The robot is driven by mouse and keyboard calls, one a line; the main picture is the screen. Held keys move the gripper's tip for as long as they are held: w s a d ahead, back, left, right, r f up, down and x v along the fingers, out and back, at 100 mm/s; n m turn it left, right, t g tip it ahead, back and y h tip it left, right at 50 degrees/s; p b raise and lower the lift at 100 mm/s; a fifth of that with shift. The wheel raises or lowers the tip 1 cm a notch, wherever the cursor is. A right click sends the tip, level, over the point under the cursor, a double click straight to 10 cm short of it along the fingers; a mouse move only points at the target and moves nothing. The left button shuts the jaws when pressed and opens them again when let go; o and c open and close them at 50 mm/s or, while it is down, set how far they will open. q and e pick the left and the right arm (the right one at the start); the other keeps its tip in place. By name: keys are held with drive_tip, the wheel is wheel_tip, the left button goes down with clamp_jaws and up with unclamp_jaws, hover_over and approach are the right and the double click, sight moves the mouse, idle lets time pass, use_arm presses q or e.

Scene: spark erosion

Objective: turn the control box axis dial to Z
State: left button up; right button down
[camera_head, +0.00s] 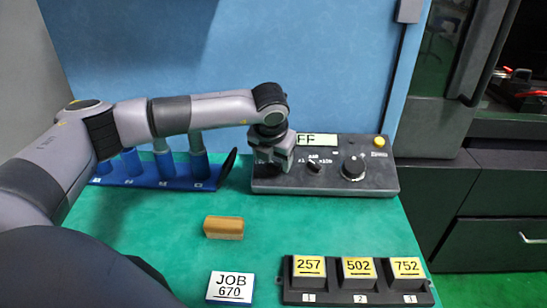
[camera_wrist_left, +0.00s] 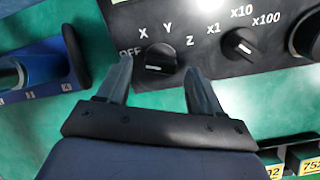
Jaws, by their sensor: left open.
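The control box (camera_head: 330,180) is a dark box at the back of the green table; its face also shows in the left wrist view (camera_wrist_left: 215,70). Its axis dial (camera_wrist_left: 160,55) is a black knob with OFF, X, Y and Z around it. In the head view my left gripper (camera_head: 270,163) hides this dial. The letters FF show on the box's display (camera_head: 317,140), whose left part is covered. My left gripper (camera_wrist_left: 158,68) is open, with its fingertips on either side of the axis dial. I cannot tell whether they touch it. My right gripper is not in view.
The multiplier dial (camera_wrist_left: 240,45) and a large round knob (camera_head: 354,167) sit right of the axis dial. A blue rack (camera_head: 165,184) with cylinders stands left. A tan block (camera_head: 223,228), a JOB 670 card (camera_head: 230,288) and a numbered tray (camera_head: 332,284) lie in front.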

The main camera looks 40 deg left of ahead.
use_arm(q)
drive_tip(key=shift+w+a+f, duration=0.1)
drive_tip(key=shift+w+f, duration=0.1)
drive_tip(key=shift+f, duration=0.4)
drive_tip(key=shift+c, duration=0.3)
drive_tip(key=c, duration=1)
